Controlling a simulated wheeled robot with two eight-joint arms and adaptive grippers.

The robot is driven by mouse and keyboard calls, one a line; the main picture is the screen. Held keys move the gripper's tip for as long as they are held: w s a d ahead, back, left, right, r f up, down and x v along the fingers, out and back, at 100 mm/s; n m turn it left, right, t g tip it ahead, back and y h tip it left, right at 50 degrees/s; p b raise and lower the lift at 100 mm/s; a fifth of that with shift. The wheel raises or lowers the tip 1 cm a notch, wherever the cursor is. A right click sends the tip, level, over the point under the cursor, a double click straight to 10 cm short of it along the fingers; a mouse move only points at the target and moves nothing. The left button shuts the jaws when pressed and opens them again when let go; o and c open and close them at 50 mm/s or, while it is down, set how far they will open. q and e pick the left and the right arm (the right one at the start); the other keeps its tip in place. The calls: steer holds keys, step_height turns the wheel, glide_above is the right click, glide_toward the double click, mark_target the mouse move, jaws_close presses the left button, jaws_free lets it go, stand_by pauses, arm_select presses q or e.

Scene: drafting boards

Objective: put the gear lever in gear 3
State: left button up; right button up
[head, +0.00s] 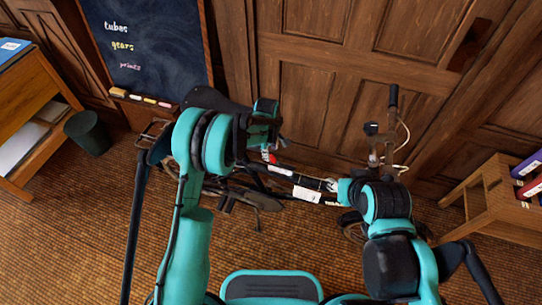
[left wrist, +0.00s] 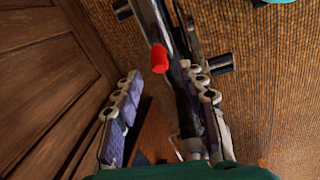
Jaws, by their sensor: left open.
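The gear lever, with a red tip (left wrist: 159,58), shows in the left wrist view beside a dark bicycle tube. Its red tip also shows small in the head view (head: 270,157). Which gear it stands in I cannot tell. The bicycle (head: 240,192) stands by the panelled wall. My left gripper (left wrist: 162,98) is open, its two purple-padded fingers apart. The red tip is beyond the fingertips, between their lines, with nothing held. In the head view my left gripper (head: 275,143) is mostly hidden by its wrist. My right gripper (head: 333,186) is near the bicycle's frame; its fingers are unclear.
White labels (head: 307,194) sit on the bicycle's tube. The handlebar (head: 393,97) rises at right against the wooden panelling (head: 320,80). A chalkboard (head: 145,45), a dark bin (head: 88,132) and a desk (head: 30,110) are at left. A shelf with binders (head: 500,195) is at right.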

mark_target(271, 156)
arm_select(q)
steer(key=f, duration=0.2)
steer(key=f+b, duration=0.1)
steer(key=f, duration=0.1)
steer(key=shift+w+d+f, duration=0.1)
steer(key=shift+w+f, duration=0.1)
steer(key=shift+f, duration=0.15)
jaws_close()
